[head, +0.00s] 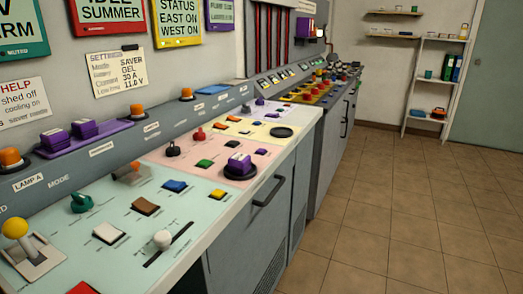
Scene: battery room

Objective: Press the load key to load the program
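The near control panel (75,262) is pale green-blue on a long console. Its keys include a blue key (175,186), a yellow key (216,194), a brown rocker (145,206), a white rocker (108,233) and a red key (81,288) cut by the bottom edge. A clear cover (130,173) stands near a green knob (82,203). The pink panel beyond carries a green key (205,163) and a red knob (199,133). The key labels are too small to read, so I cannot tell which is the load key. My gripper is not in view.
A yellow-topped lever (15,228) and a white slider knob (162,239) rise from the near panel. Orange lamps line the console's back ledge. The tiled floor (400,220) at right is clear.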

